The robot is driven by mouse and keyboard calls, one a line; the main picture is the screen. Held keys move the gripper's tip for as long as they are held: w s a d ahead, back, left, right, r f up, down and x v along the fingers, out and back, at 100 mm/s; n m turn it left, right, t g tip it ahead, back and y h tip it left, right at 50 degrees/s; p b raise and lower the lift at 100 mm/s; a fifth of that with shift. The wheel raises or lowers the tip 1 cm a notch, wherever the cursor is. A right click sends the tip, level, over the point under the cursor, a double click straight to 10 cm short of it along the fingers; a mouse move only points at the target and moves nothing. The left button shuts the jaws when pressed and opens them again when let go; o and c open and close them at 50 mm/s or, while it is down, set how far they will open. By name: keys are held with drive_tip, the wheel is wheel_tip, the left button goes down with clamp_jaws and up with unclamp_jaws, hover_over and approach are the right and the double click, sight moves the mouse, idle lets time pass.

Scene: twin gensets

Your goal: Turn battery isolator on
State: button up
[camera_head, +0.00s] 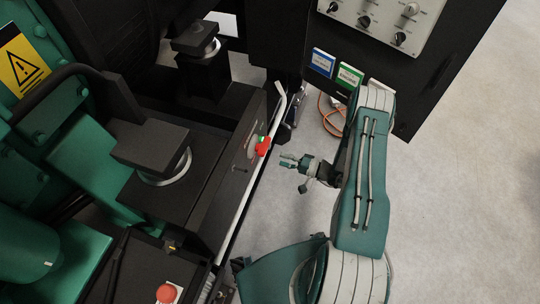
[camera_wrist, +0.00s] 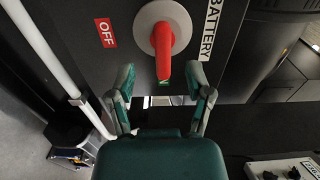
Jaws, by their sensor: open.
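The battery isolator is a red handle (camera_wrist: 165,56) on a round grey plate (camera_wrist: 149,24), fixed to a black panel. In the wrist view the handle points down, its tip partly over a green label (camera_wrist: 164,95). A red OFF label (camera_wrist: 106,32) sits to its left and a white BATTERY label (camera_wrist: 210,30) to its right. In the head view the red handle (camera_head: 264,147) shows on the genset's side. My gripper (camera_wrist: 162,82) is open, its fingers either side of the handle's lower end in the wrist view. In the head view my gripper (camera_head: 283,161) is apart from it.
A white rail (camera_head: 238,215) runs along the genset beside the isolator. A red stop button (camera_head: 167,293) is at the bottom left. A control panel (camera_head: 385,22) with knobs stands at the top. Orange cable (camera_head: 328,118) lies on the floor. The floor to the right is clear.

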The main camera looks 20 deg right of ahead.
drive_tip(key=shift+v, duration=1.85)
drive_tip(key=shift+w, duration=0.1)
drive_tip(key=s+a+r+n+g+h, duration=0.1)
drive_tip(key=a+r+n+g, duration=0.2)
drive_tip(key=r, duration=0.5)
drive_tip(key=s+a+r+n+g+h, duration=0.15)
drive_tip(key=r+g, duration=0.25)
drive_tip(key=r, duration=0.4)
drive_tip(key=a+r+n+g+h, duration=0.15)
drive_tip(key=a+r+g, duration=0.25)
drive_tip(key=r, duration=0.4)
drive_tip(key=s+r+n+t+h, duration=0.1)
drive_tip(key=s+r+t+h, duration=0.5)
drive_tip(key=s+r+h, duration=0.4)
drive_tip(key=s+r, duration=0.6)
drive_tip(key=r, duration=0.3)
drive_tip(key=shift+s+a+r+h, duration=0.15)
drive_tip(key=shift+s+a+h, duration=0.15)
drive_tip(key=shift+s, duration=0.1)
